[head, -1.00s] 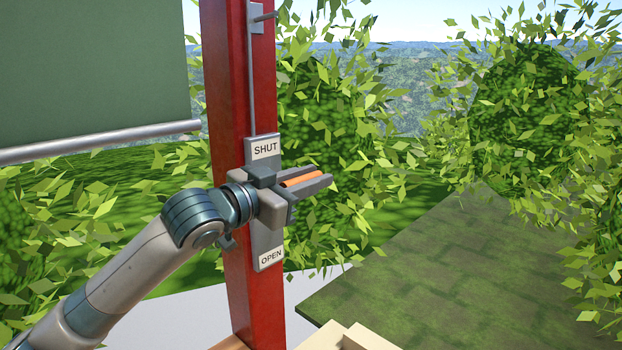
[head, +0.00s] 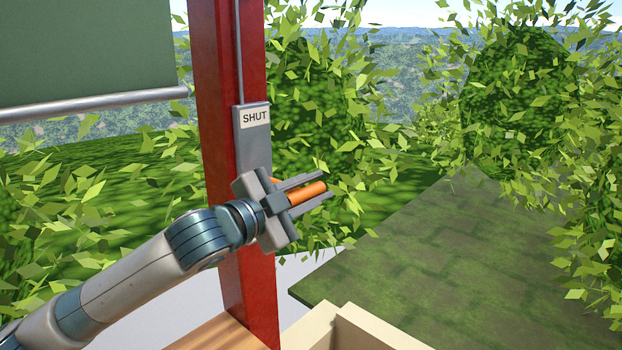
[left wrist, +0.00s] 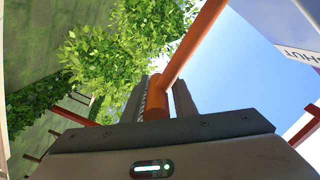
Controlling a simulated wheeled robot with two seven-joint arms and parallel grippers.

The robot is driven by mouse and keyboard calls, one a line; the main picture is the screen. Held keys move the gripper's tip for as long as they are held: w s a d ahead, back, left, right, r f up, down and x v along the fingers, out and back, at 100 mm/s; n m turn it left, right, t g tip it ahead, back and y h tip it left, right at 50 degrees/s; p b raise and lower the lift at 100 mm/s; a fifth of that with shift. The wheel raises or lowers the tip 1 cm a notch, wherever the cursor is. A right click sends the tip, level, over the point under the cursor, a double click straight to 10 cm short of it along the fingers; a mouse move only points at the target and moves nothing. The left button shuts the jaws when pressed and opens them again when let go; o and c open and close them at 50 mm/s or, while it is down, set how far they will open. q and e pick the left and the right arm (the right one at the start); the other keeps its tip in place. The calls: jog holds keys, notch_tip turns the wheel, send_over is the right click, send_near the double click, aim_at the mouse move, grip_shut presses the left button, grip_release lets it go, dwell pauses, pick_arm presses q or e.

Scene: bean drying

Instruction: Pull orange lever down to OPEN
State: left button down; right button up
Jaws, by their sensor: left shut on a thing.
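The orange lever (head: 306,194) shows between the two fingers of my left gripper (head: 312,188) in the head view. The fingers are shut on it. In the left wrist view the orange lever (left wrist: 190,52) runs up and right from between the fingers (left wrist: 160,100). The grey lever plate (head: 252,150) is on the red post (head: 216,90), with the SHUT label (head: 255,117) near its top. The gripper sits well below that label and hides the plate's lower part; the OPEN label is not visible. My right gripper is not in view.
A dark green blind (head: 80,50) with a metal bottom bar (head: 90,105) hangs at the upper left. A pale wooden box edge (head: 365,330) is at the bottom. A mossy paved surface (head: 450,260) lies to the right, with leafy bushes around.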

pick_arm(q)
notch_tip(320, 180, down, 8)
jog(key=w+a+m+b, duration=0.1)
jog(key=m+b, duration=0.1)
jog(key=m, duration=0.6)
jog(key=shift+w+a+f, duration=0.2)
jog(key=shift+w+a, duration=0.1)
jog(key=c, duration=1.5)
grip_release()
jog(key=shift+a, duration=0.1)
jog(key=shift+w+a, duration=0.1)
jog(key=shift+w, duration=0.05)
jog(key=shift+r, duration=0.1)
